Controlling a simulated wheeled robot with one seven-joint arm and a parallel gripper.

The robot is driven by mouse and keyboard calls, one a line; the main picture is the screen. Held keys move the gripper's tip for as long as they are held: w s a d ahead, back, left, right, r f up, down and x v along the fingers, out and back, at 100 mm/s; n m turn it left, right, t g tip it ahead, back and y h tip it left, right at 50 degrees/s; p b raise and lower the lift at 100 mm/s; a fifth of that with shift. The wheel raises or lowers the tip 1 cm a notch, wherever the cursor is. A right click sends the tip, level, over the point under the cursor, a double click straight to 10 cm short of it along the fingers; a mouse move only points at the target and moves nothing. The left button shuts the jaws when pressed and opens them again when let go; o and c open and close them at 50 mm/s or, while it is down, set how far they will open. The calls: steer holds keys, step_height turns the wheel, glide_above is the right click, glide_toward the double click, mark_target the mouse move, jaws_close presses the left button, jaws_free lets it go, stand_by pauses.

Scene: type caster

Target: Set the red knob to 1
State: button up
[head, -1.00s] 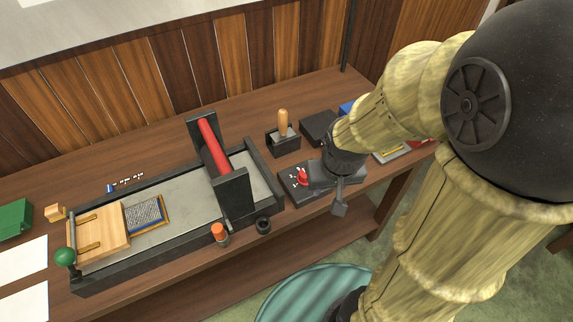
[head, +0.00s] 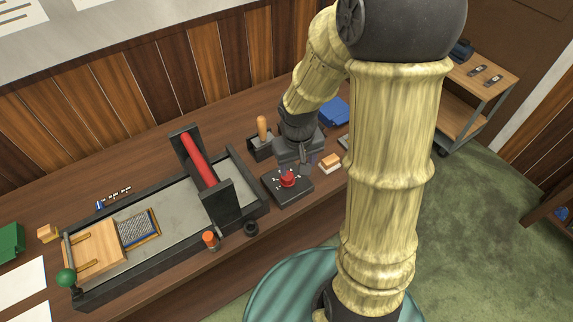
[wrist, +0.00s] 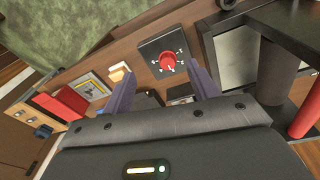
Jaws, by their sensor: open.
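The red knob (head: 288,179) sits on a black dial box (head: 272,191) with white marks, on the bench to the right of the press. In the wrist view the red knob (wrist: 168,62) shows on the box's face with white marks along one side. Which mark it points to is too small to tell. My gripper (head: 306,162) is just behind and to the right of the knob, apart from it. In the wrist view my gripper (wrist: 163,76) has its two fingers spread wide with nothing between them; the knob lies beyond the fingertips.
The press with a red roller (head: 198,160) stands left of the dial box. A wooden-handled tool (head: 262,128) stands in a holder behind it. A small wood-topped block (head: 330,161) and a blue item (head: 335,111) lie to the right. A cart (head: 468,95) stands far right.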

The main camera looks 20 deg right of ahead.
steer(key=r+g+p, duration=0.1)
steer(key=p, duration=0.7)
glide_above(287, 178)
steer(key=shift+w+d+f+n+y, duration=0.1)
steer(key=shift+w+f+n+y, duration=0.2)
steer(key=shift+w+n, duration=0.15)
step_height(287, 178, down, 17)
steer(key=p, duration=0.2)
steer(key=shift+f+p, duration=0.15)
steer(key=shift+p, duration=0.25)
steer(key=c, duration=1)
